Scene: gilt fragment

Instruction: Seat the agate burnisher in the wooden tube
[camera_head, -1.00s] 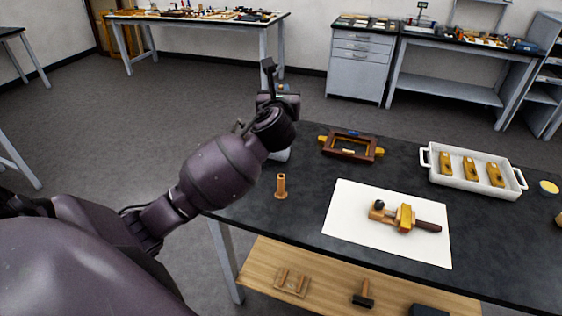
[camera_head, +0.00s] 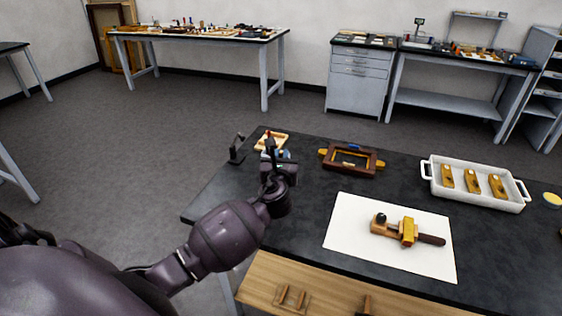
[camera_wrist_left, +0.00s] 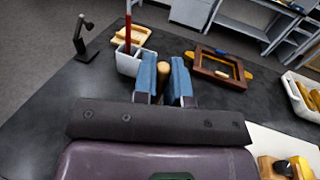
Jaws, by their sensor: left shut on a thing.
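My left gripper (camera_head: 280,160) is low over the left end of the black worktable (camera_head: 215,200). In the left wrist view its two blue fingers (camera_wrist_left: 164,84) are shut on a tan piece with a rounded end, which appears to be the handle of the agate burnisher (camera_wrist_left: 163,69). The burnisher's lower part and its agate tip are hidden. The wooden tube is not visible now; my left gripper and arm cover the spot where it stood upright. I cannot tell whether burnisher and tube touch. My right gripper is not in view.
A black stand (camera_head: 237,150), a tan tray (camera_head: 272,141) and a white cup (camera_wrist_left: 128,62) stand beyond the gripper. A dark wooden frame (camera_head: 350,160) lies to its right. A white sheet with a clamp-like tool (camera_head: 408,230) and a white tray (camera_head: 475,197) are farther right.

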